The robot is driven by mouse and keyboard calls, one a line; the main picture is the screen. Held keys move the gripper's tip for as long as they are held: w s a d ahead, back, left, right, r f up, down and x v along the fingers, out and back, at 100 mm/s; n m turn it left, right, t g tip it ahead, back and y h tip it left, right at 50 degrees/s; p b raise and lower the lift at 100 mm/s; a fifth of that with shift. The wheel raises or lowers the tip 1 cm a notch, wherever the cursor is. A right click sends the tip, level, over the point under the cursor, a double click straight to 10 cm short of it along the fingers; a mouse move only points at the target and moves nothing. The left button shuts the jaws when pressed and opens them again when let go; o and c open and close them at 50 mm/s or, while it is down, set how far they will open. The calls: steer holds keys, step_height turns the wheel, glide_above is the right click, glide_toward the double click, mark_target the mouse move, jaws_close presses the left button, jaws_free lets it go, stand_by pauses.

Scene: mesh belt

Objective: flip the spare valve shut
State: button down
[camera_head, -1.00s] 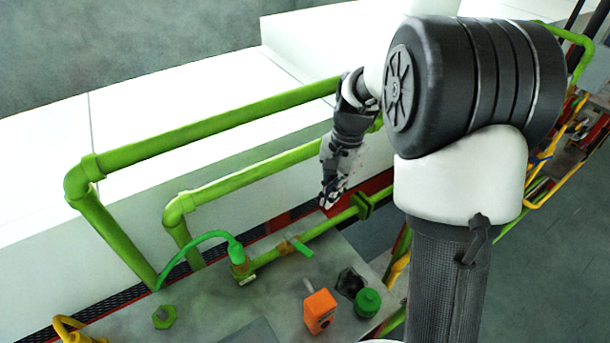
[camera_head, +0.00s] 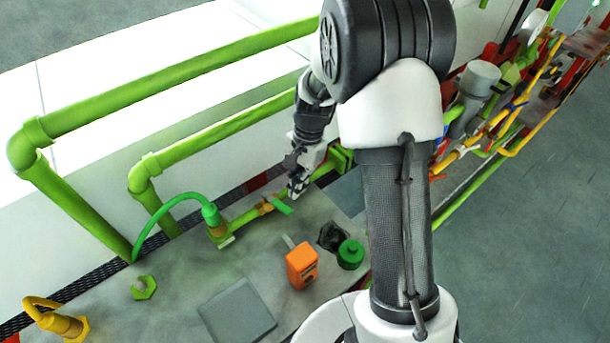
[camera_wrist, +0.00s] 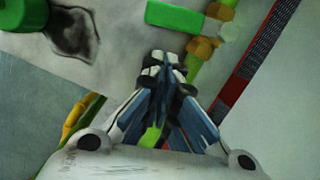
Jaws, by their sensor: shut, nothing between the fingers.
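The valve has a brass body (camera_head: 265,207) on a green pipe (camera_head: 240,219), with a short green lever handle (camera_head: 284,208) lying across the pipe. In the wrist view the handle (camera_wrist: 174,17) points left from the brass body (camera_wrist: 200,47) at the top. My gripper (camera_head: 296,193) is shut and empty, just beyond the handle on the pipe's right-hand side.
A green hose (camera_head: 165,215) joins the pipe left of the valve. An orange box (camera_head: 301,267) and a green cap (camera_head: 350,254) stand on the grey bench (camera_head: 190,285). Thick green rails (camera_head: 215,137) run behind. A dark hole (camera_head: 331,236) lies near the cap.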

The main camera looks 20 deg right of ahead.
mark_target(276, 203)
steer(key=shift+s+a, duration=0.5)
steer(key=shift+a, duration=0.25)
steer(key=shift+s+r, duration=0.1)
steer(key=shift+s+a+r+m+p, duration=0.15)
steer(key=shift+s+m+p, duration=0.2)
steer(key=shift+m, duration=0.2)
steer(key=shift+s+a+f+m+p, duration=0.1)
steer(key=shift+s+m+p, duration=0.2)
steer(key=shift+m, duration=0.25)
steer(key=shift+s+a+m+t, duration=0.2)
steer(key=shift+m+t, duration=0.1)
steer(key=shift+m, duration=0.2)
steer(key=shift+w, duration=0.15)
